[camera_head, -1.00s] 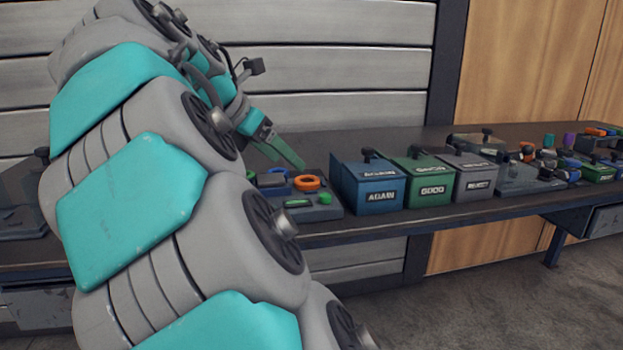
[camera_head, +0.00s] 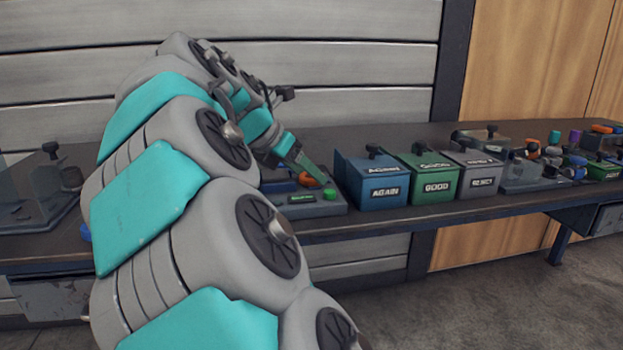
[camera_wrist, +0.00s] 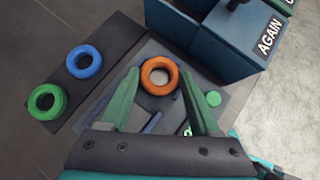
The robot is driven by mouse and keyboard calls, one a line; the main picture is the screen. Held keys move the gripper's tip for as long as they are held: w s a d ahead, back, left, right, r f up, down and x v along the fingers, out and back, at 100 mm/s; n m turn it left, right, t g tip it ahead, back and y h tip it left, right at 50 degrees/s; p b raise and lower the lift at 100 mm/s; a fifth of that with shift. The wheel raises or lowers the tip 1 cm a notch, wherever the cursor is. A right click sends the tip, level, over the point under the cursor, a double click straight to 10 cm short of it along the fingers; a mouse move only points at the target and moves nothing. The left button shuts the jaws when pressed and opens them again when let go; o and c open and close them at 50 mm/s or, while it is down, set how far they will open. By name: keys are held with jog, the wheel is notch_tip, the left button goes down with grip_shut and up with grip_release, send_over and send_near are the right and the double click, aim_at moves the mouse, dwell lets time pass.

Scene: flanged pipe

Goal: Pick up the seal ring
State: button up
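An orange ring (camera_wrist: 159,62) lies on a grey fixture (camera_wrist: 236,94) in the wrist view; it also shows in the head view (camera_head: 308,180), partly behind a finger. My gripper (camera_wrist: 158,74) is open and empty, with its two green fingertips at either side of the orange ring in the wrist view. The remaining height above the ring is hard to tell. A blue ring (camera_wrist: 84,49) and a green ring (camera_wrist: 35,106) lie on a dark strip to the left. Which ring the task calls the seal ring is not marked.
The blue AGAIN box (camera_head: 372,182) stands close right of the fixture, with the green GOOD box (camera_head: 430,185) and a grey box (camera_head: 478,180) beyond. A green button (camera_wrist: 213,98) sits on the fixture near my right finger. The bench front edge is near.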

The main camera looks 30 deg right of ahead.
jog(key=c, duration=0.8)
jog(key=shift+r, duration=0.1)
